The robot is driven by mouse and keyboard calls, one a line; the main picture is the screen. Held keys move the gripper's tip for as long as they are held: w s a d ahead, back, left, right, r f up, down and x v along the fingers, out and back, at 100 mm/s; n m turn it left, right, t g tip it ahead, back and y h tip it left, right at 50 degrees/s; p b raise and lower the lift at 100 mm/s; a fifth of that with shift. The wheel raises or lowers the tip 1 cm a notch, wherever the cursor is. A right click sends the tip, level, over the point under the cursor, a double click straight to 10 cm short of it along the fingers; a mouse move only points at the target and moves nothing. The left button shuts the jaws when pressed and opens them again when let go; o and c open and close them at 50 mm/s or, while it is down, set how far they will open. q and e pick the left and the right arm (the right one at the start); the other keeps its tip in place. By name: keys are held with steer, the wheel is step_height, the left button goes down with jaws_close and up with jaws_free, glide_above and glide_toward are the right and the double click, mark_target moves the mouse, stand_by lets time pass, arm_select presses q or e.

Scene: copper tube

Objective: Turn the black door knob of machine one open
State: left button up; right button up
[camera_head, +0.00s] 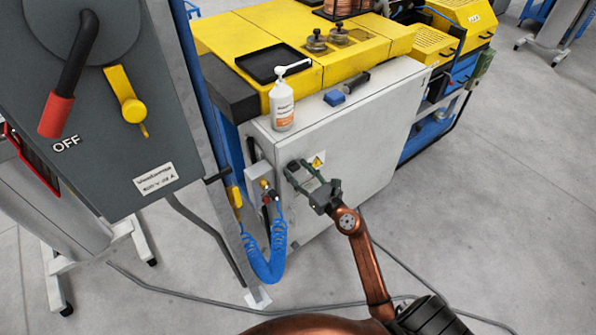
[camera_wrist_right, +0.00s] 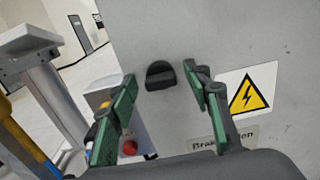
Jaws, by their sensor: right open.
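The black door knob (camera_wrist_right: 160,75) sits on the light grey cabinet door (camera_wrist_right: 180,30) in the right wrist view. My right gripper (camera_wrist_right: 161,80) is open, with one green-padded finger showing on each side of the knob. I see no contact, and the exact gap in depth is unclear. In the head view my right gripper (camera_head: 300,178) is at the front of the white cabinet (camera_head: 365,135) under the yellow machine top. The knob is not distinguishable there. My left gripper is not in view.
A yellow warning sign (camera_wrist_right: 248,92) is right of the knob. A red button (camera_wrist_right: 130,147) is below left. A blue coiled hose (camera_head: 268,262) hangs left of the cabinet. A dark lever panel (camera_head: 100,120) is at left.

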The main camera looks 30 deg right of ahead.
steer(key=c, duration=1.2)
steer(key=shift+o, duration=0.2)
